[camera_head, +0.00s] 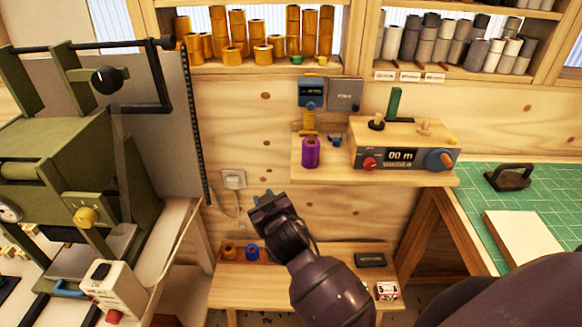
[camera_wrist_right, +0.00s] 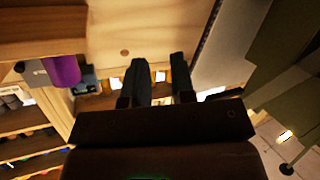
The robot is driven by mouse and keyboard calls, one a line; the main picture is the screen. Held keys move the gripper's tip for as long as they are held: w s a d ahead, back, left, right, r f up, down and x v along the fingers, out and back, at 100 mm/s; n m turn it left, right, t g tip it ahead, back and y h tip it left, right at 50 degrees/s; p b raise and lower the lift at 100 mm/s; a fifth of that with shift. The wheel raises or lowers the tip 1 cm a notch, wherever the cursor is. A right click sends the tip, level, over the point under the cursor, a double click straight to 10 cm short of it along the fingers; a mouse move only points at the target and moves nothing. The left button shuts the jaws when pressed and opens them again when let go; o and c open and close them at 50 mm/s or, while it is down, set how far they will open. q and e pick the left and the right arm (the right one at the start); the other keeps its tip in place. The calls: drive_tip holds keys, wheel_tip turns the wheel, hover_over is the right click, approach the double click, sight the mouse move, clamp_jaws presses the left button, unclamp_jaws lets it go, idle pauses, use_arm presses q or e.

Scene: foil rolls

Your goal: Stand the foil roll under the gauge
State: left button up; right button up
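A purple foil roll (camera_head: 311,153) stands upright on the wooden wall shelf near its left front corner. The gauge (camera_head: 311,92), a blue box with a small display, is on the wall above, with a yellow part below it. The roll shows lower in the picture than the gauge; I cannot tell if it is directly beneath. My right gripper (camera_head: 264,202) is left of and below the roll, apart from it. In the right wrist view its two dark fingers (camera_wrist_right: 160,68) are apart with nothing between them, and the purple roll (camera_wrist_right: 63,70) is at left. My left gripper is not in view.
A console (camera_head: 405,143) with knobs and a display reading "00 m" fills the shelf's right side. A lower bench (camera_head: 285,290) holds an orange and a blue roll. A green machine (camera_head: 60,160) stands at left, a green mat (camera_head: 540,195) lies at right.

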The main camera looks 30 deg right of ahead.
wheel_tip(320, 180, up, 5)
drive_tip(key=w+d+m+g+h, duration=0.1)
drive_tip(key=w+d+m+h, duration=0.15)
drive_tip(key=m+h, duration=0.2)
use_arm(q)
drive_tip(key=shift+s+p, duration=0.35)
drive_tip(key=shift+p, duration=0.05)
use_arm(e)
drive_tip(key=s+d+m+g+h, duration=0.1)
drive_tip(key=m+h, duration=0.1)
drive_tip(key=s+d+m+g+h, duration=0.1)
drive_tip(key=d+m+h, duration=0.1)
drive_tip(key=m, duration=0.1)
drive_tip(key=s+d+m+g+h, duration=0.1)
drive_tip(key=m+g+h, duration=0.1)
drive_tip(key=shift+s+d+r+m+h, duration=0.2)
drive_tip(key=shift+r+m+h, duration=0.05)
drive_tip(key=shift+r+m, duration=0.15)
